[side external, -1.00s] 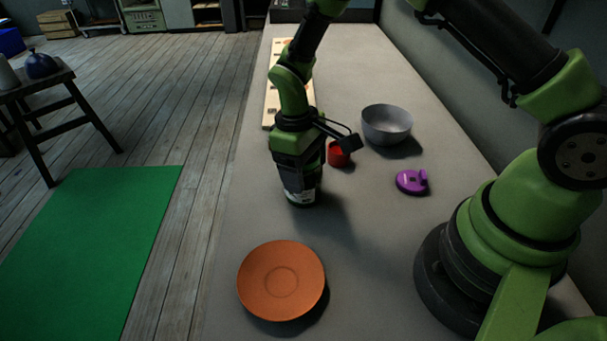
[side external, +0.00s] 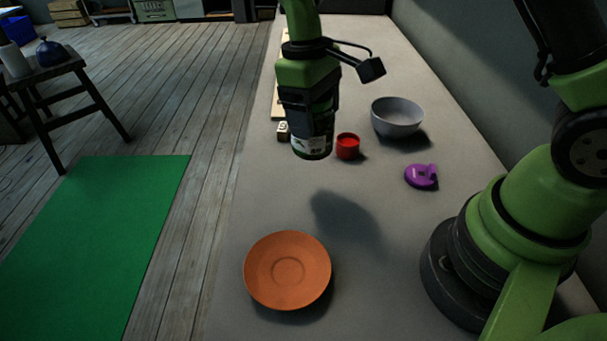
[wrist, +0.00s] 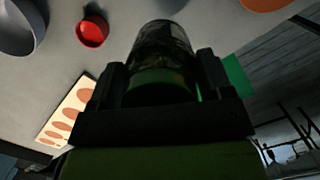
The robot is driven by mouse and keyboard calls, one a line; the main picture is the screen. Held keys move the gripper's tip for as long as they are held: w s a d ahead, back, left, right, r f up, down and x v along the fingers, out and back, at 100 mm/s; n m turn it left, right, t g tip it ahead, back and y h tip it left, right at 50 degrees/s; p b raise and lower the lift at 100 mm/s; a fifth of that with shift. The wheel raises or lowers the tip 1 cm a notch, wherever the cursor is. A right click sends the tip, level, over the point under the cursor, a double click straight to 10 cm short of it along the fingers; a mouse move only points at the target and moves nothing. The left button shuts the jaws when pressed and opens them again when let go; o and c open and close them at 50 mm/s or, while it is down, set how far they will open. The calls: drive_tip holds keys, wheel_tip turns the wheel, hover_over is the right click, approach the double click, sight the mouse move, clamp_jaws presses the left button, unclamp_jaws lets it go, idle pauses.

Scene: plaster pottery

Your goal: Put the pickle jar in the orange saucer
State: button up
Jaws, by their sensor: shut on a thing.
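The pickle jar (side external: 313,146) is a dark glass jar with a pale label, held upright in the air above the grey table. My gripper (side external: 310,112) is shut on its upper part. In the wrist view the jar (wrist: 163,45) sits between the two fingers of my gripper (wrist: 160,85). The orange saucer (side external: 262,273) lies empty on the table, nearer the camera than the jar, below and slightly left of it in the side view. Its edge also shows at the top right of the wrist view (wrist: 265,4).
A red cup (side external: 347,147), a grey bowl (side external: 397,117) and a purple lid-like object (side external: 421,177) stand to the right. A small block (side external: 283,131) and a pale board (wrist: 68,112) are at the back left. Table between jar and saucer is clear.

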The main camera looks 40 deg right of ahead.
drive_tip(key=shift+a+r, duration=0.25)
drive_tip(key=s+a+r+m, duration=0.2)
drive_tip(key=s+a, duration=0.7)
drive_tip(key=a, duration=0.5)
drive_tip(key=shift+m, duration=0.3)
drive_tip(key=shift+s+a+f, duration=0.15)
drive_tip(key=shift+a+f, duration=0.05)
drive_tip(key=shift+f, duration=1.5)
drive_tip(key=shift+s+a+f, duration=0.15)
drive_tip(key=shift+a+f, duration=0.05)
drive_tip(key=shift+f, duration=1.55)
drive_tip(key=shift+s+a+f, duration=0.15)
drive_tip(key=shift+a+f, duration=0.05)
drive_tip(key=shift+f, duration=1.5)
drive_tip(key=shift+f, duration=0.2)
drive_tip(key=shift+f, duration=0.1)
drive_tip(key=o, duration=1.3)
